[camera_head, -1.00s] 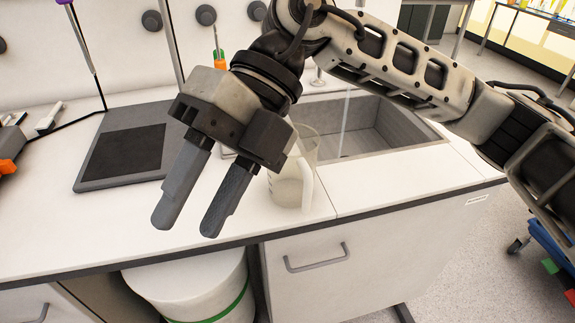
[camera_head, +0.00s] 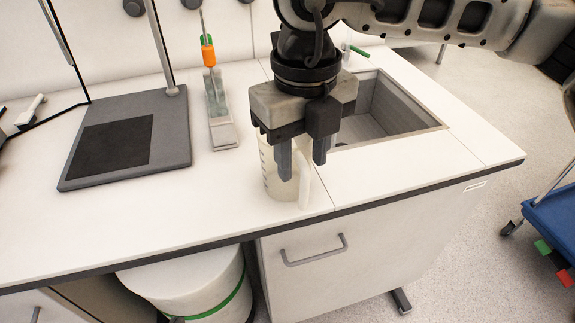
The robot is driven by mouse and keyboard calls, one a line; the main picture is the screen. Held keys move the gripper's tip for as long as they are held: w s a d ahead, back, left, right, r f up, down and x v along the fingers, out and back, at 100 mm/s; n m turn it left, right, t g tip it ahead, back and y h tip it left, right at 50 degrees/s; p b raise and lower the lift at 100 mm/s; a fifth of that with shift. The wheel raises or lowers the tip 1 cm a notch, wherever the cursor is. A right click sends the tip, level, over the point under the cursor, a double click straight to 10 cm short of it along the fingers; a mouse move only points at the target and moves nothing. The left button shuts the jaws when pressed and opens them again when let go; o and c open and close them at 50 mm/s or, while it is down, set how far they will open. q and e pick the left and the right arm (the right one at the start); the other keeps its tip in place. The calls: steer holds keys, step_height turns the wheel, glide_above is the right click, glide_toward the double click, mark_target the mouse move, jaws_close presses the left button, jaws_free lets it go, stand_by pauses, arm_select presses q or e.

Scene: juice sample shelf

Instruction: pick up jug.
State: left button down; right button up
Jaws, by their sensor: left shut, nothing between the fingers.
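A clear, graduated jug (camera_head: 270,176) stands upright on the white bench near its front edge, left of the sink. Its pale handle (camera_head: 304,187) faces the front right. My right gripper (camera_head: 302,169) comes down over the jug from above, fingers pointing down and apart. In the picture one finger overlaps the jug's upper part and the other is right of the handle's top. I cannot tell whether either finger touches the jug. The gripper hides the jug's rim. My left gripper is out of view.
A sink (camera_head: 392,112) lies behind and right of the jug. A grey stand with a dark pad (camera_head: 112,145) is at the left. A small rack with an orange-topped tool (camera_head: 209,54) stands behind the jug. The bench front left of the jug is clear.

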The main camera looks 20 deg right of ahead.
mark_target(298, 188)
steer(key=shift+d+f+p, duration=0.15)
steer(key=shift+f+p, duration=0.15)
steer(key=shift+f, duration=1.25)
steer(key=shift+d+f+p, duration=0.15)
steer(key=shift+f+p, duration=0.15)
steer(key=shift+f, duration=1.2)
jaws_close()
